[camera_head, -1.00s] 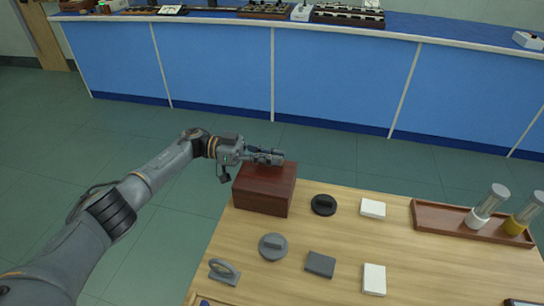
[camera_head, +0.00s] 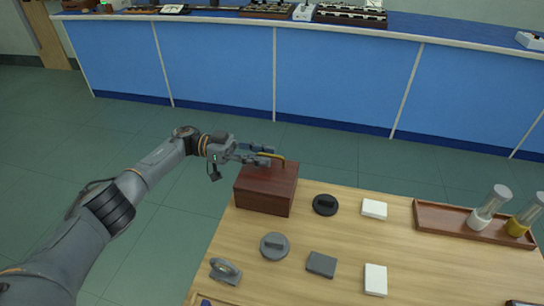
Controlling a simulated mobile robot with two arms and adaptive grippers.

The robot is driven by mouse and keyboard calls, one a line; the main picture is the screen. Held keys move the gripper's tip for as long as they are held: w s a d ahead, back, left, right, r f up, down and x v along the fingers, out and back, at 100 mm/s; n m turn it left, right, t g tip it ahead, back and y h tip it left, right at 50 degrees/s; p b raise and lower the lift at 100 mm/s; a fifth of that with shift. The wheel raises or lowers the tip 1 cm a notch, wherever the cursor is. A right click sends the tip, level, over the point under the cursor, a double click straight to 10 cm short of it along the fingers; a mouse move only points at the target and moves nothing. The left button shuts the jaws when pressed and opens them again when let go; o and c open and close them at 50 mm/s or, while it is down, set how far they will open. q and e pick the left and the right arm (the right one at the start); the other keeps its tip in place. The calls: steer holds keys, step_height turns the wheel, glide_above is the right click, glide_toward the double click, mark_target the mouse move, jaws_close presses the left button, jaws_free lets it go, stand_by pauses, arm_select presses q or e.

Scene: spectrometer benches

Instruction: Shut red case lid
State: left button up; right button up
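The red case (camera_head: 264,190) is a dark red-brown wooden box at the far left corner of the wooden table. Its top lies flat and looks closed; I see no gap at the front. A thin yellow handle (camera_head: 275,156) shows at the back of its top. My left gripper (camera_head: 270,156) is over the case's far left edge with its fingers spread apart, beside the handle. The fingers partly cover the handle, and I cannot tell whether they touch it. My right gripper is not in view.
The wooden table (camera_head: 345,225) holds a black round knob (camera_head: 325,204), a grey round knob (camera_head: 274,246), white blocks and a dark grey block (camera_head: 321,264). A brown tray (camera_head: 445,218) with two clear-topped jars is at right. A blue bench stands behind, across open floor.

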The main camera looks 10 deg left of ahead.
arm_select(q)
steer(key=shift+w+a, duration=0.1)
steer(key=shift+a, duration=2.1)
